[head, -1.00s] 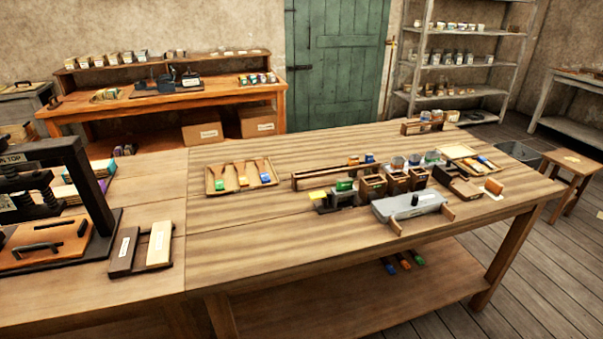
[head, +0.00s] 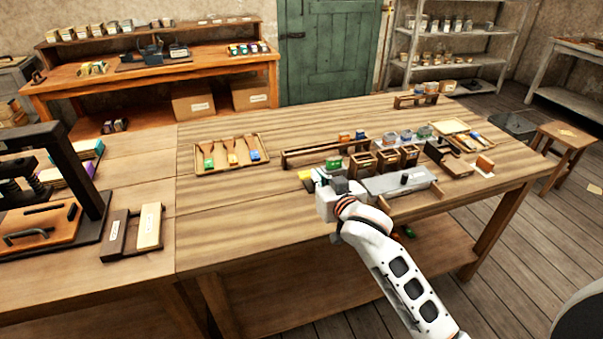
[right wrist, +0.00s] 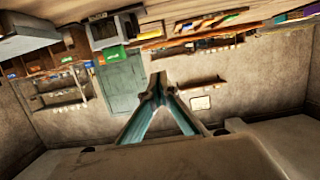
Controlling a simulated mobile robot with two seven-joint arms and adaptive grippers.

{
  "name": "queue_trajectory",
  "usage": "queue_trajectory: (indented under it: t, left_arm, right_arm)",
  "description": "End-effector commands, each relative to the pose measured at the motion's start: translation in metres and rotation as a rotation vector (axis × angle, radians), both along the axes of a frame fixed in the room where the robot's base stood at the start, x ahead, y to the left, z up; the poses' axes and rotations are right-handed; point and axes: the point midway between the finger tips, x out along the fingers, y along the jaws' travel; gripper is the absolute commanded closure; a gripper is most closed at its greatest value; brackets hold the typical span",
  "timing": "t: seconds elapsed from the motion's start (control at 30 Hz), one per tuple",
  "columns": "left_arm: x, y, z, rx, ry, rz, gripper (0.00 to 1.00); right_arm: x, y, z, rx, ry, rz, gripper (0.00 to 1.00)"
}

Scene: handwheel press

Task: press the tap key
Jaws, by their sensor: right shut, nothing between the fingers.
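A long grey box (head: 385,184) with a small dark knob (head: 404,178) on top lies near the front edge of the bench. I cannot tell for sure that this is the tap key. Its grey side also seems to show at the upper left of the right wrist view (right wrist: 25,42). My left gripper is not in view.
Several small wooden boxes (head: 387,160) and a long wooden rack (head: 312,150) stand behind the grey box. A brush tray (head: 251,141) lies further left. A dark press (head: 62,170) stands at the far left. The bench's middle left is clear.

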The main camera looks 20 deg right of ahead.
Motion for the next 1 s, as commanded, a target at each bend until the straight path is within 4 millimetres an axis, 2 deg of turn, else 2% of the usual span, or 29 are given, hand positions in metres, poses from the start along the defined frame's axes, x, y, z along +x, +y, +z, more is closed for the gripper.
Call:
queue_trajectory:
  t: [0.23, 0.37, 0.9, 1.0]
  left_arm:
    - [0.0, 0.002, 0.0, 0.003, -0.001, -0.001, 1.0]
    - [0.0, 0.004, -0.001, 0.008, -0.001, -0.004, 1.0]
    - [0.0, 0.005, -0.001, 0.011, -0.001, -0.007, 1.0]
    - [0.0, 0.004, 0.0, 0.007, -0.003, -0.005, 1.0]
  right_arm:
    - [0.001, 0.0, -0.001, -0.001, 0.001, 0.0, 1.0]
    - [0.009, 0.0, -0.003, -0.002, 0.002, 0.0, 1.0]
    - [0.097, 0.003, -0.025, -0.003, 0.001, 0.001, 1.0]
    - [0.096, 0.003, -0.043, -0.003, 0.006, 0.001, 1.0]
